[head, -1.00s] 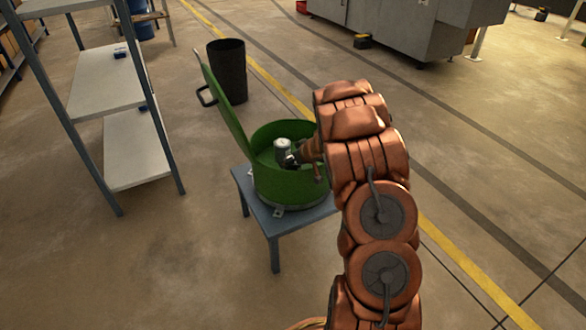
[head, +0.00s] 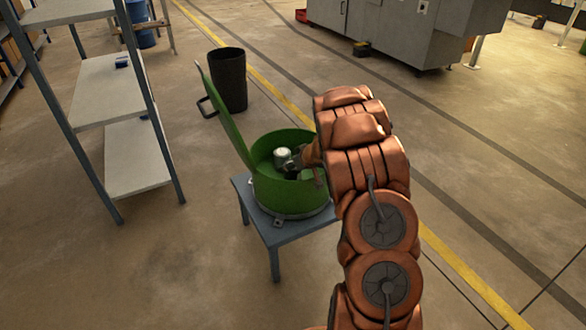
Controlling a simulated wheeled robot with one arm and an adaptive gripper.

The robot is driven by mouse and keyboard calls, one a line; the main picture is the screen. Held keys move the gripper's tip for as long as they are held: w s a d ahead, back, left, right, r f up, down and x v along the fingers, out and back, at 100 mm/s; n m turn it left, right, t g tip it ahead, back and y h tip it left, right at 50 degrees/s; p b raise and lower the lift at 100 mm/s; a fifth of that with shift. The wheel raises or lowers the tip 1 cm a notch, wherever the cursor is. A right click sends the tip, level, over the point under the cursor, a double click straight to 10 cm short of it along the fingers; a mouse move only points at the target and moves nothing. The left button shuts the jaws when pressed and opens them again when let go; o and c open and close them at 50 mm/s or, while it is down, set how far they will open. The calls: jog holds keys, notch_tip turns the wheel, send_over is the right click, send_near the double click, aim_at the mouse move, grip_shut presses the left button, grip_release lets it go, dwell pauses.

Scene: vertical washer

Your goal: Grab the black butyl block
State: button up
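The green round washer (head: 285,192) stands with its lid (head: 228,115) raised on the left. My arm reaches over the washer's right rim. My gripper (head: 293,167) is a small dark shape inside the tub, beside a pale silver cylindrical part (head: 283,157). It is small and partly covered by my arm, so its fingers cannot be made out. I cannot make out a black block in the tub; the tub's floor is mostly hidden by its wall and my arm.
The washer sits on a small grey-blue table (head: 262,229). A black bin (head: 229,82) stands behind it. A shelf rack (head: 103,90) at left holds a small dark blue item (head: 122,62). A grey machine (head: 400,30) stands at the back. Floor at right is clear.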

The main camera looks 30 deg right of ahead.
notch_tip(320, 180, up, 8)
jog(key=p, duration=0.4)
jog(key=shift+r, duration=0.15)
jog(key=shift+r+p, duration=2.75)
